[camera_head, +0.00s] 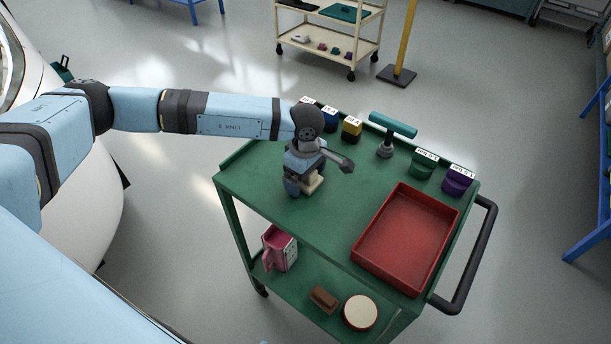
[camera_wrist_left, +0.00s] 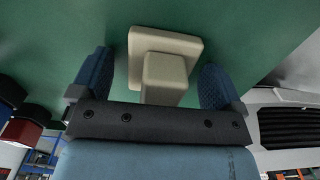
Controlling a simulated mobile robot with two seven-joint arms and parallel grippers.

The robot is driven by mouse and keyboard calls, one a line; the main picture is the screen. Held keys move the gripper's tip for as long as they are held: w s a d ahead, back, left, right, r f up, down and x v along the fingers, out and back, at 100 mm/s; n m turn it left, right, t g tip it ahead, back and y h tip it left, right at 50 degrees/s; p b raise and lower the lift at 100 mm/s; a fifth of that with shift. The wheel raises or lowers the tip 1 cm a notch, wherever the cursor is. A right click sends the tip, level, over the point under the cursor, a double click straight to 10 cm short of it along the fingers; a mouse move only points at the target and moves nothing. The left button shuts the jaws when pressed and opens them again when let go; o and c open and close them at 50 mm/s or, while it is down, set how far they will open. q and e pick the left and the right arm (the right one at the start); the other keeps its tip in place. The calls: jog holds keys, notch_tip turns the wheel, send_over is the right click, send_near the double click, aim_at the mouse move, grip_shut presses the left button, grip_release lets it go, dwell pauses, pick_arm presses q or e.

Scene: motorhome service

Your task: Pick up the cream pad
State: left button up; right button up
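The cream pad (camera_head: 313,185), a square cream plate with a block-shaped grip, is on the green top of the cart, partly hidden by my left gripper. In the left wrist view the pad (camera_wrist_left: 165,72) lies between the two blue fingers, with its grip pointing toward the palm. My left gripper (camera_head: 304,188) is directly over it, fingers on either side. In the wrist view gaps show between the fingers (camera_wrist_left: 160,85) and the grip, so the gripper is open. My right gripper is not in view.
The green cart (camera_head: 270,203) also carries a red tray (camera_head: 405,238), a teal-topped T-shaped tool (camera_head: 392,125) and several labelled coloured pots along the back.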

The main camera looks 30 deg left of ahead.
pick_arm(q)
jog(key=c, duration=1)
jog(key=shift+r, duration=0.15)
notch_tip(320, 180, up, 20)
jog(key=shift+f, duration=0.15)
